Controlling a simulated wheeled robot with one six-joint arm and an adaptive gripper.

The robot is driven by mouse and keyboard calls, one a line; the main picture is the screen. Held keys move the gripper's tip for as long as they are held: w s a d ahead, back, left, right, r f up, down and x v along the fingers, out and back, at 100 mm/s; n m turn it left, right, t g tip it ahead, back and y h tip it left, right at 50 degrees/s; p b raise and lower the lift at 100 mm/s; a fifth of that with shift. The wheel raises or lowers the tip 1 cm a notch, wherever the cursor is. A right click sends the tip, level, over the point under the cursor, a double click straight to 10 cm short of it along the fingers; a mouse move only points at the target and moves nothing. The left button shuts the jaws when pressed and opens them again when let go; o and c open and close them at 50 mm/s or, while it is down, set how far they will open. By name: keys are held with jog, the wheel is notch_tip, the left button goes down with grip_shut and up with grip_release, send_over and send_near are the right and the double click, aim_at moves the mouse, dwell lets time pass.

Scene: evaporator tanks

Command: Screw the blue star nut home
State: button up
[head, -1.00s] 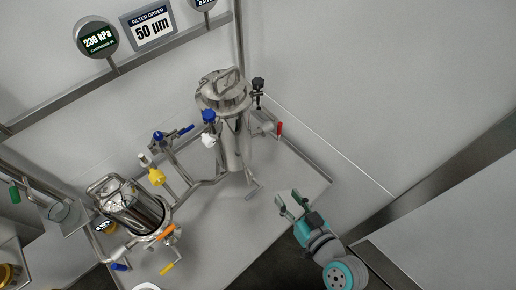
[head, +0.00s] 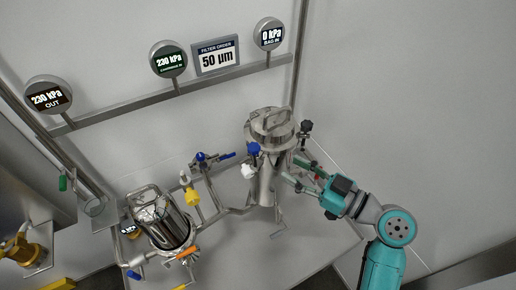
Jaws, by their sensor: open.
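A small blue knob (head: 253,149), which looks like the blue star nut, is at the left side of the tall steel housing (head: 264,185), just below its lid. How far it is screwed in cannot be told at this size. My gripper (head: 292,169) is open and looks empty. Its green fingers point left at the right side of the housing, apart from the blue knob, with the housing between. Whether the fingers touch the housing cannot be told. A black knob (head: 306,126) sits by the lid's right edge, above my gripper.
A white knob (head: 248,171) hangs below the blue one. Blue valve handles (head: 226,156), a yellow part (head: 192,197) and pipes lie to the left. A shorter steel housing (head: 166,222) stands at lower left. A red handle is partly hidden by my gripper. Gauges line the wall rail.

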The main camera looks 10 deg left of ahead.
aim_at(259, 151)
jog(key=x, duration=1.1)
jog(key=shift+s+r, duration=0.1)
grip_shut()
